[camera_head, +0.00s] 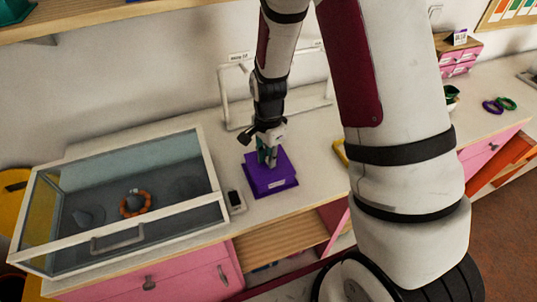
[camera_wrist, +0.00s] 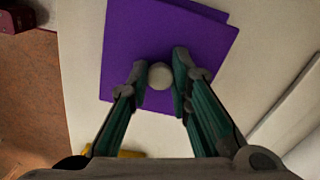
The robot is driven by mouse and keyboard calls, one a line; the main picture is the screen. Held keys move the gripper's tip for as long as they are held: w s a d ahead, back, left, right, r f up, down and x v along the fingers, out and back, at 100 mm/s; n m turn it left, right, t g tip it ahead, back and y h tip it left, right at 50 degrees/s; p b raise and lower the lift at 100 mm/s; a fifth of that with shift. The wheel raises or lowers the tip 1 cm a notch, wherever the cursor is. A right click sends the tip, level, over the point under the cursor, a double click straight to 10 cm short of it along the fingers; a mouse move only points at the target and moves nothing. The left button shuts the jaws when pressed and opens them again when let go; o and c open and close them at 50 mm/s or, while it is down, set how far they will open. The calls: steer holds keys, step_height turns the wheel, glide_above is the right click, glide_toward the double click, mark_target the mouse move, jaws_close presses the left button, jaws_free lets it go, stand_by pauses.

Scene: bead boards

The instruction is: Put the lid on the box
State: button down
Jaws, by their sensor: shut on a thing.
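My gripper (camera_head: 268,160) is shut on the pale round knob (camera_wrist: 160,76) of the purple lid (camera_wrist: 125,45), with one finger on each side of it. In the head view the purple lid (camera_head: 285,164) lies over the purple box (camera_head: 277,187), which has a small white label on its front. In the wrist view a strip of purple (camera_wrist: 212,12) shows past the lid's top right edge, so the lid looks offset from what is under it. I cannot tell whether lid and box touch.
A glass-topped display case (camera_head: 215,213) with an orange bead ring (camera_head: 135,204) stands left. A small dark device (camera_head: 235,200) lies between case and box. A white frame (camera_head: 224,100) stands behind. A yellow object (camera_head: 341,152) and bead rings (camera_head: 493,106) are to the right.

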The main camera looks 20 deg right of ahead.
stand_by(0.9)
steer(key=c, duration=1)
jaws_free()
steer(key=shift+r+p, duration=1.45)
steer(key=shift+r, duration=2.55)
jaws_close()
steer(key=shift+f+b, duration=0.5)
steer(key=shift+f, duration=1.85)
